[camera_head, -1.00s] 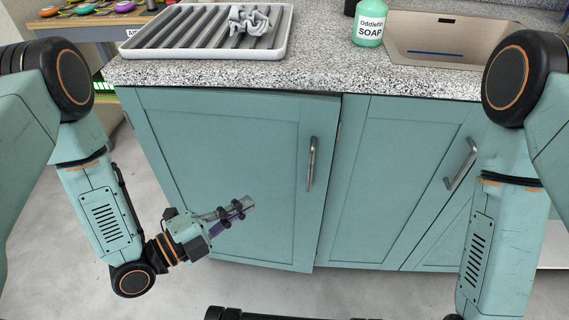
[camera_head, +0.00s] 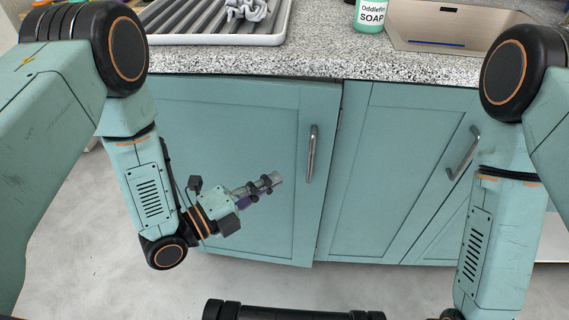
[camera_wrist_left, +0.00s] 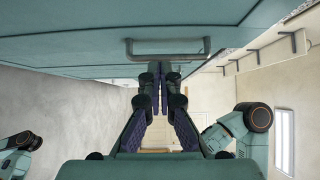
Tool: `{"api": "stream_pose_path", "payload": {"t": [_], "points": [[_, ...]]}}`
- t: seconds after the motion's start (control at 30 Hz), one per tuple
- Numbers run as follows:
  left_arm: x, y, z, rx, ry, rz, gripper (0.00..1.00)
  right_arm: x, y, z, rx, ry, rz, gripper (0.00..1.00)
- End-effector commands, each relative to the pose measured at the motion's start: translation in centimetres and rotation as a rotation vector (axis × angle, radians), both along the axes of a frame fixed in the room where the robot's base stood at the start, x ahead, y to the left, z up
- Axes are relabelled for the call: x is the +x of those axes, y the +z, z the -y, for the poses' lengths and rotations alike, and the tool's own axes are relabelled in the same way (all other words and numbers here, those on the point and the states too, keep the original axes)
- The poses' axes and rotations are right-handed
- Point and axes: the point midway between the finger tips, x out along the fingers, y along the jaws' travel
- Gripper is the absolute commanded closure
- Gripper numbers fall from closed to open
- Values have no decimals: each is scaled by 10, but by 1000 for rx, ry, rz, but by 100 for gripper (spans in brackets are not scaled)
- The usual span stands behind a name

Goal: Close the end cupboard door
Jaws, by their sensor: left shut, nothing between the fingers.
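The end cupboard door (camera_head: 225,130) is the teal panel at the left of the cabinet, with an upright metal handle (camera_head: 313,153) near its right edge. Its right edge stands slightly proud of the neighbouring front, with a narrow dark gap, so it looks a little ajar. My left gripper (camera_head: 272,182) is shut and empty, in front of the door, left of and a little below the handle. In the left wrist view the shut fingertips (camera_wrist_left: 158,74) point towards the door handle (camera_wrist_left: 168,50); contact with the door cannot be told. My right gripper is out of view.
The neighbouring teal door (camera_head: 385,160) has its own handle (camera_head: 463,153). Above is a speckled worktop (camera_head: 300,63) with a grey tray (camera_head: 215,38), a green soap bottle (camera_head: 371,14) and a sink (camera_head: 440,25). The pale floor (camera_head: 90,230) at left is clear.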

Motion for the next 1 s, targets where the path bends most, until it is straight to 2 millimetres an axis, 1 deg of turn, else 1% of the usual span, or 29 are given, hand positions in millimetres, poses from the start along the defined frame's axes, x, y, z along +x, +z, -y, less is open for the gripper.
{"api": "stream_pose_path", "payload": {"t": [0.03,0.2,0.3,0.5,0.63,0.93,1.0], "points": [[5,-1,7,1,-6,3,100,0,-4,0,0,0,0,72],[22,-1,27,2,-5,2,100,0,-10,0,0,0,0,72],[39,-1,26,-1,1,3,100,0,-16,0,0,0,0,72],[58,-1,27,-1,1,1,100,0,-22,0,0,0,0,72],[62,0,27,-1,1,-1,100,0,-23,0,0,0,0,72],[62,0,27,-1,1,-1,100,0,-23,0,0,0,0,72],[67,0,28,0,0,1,100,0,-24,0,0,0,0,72]]}}
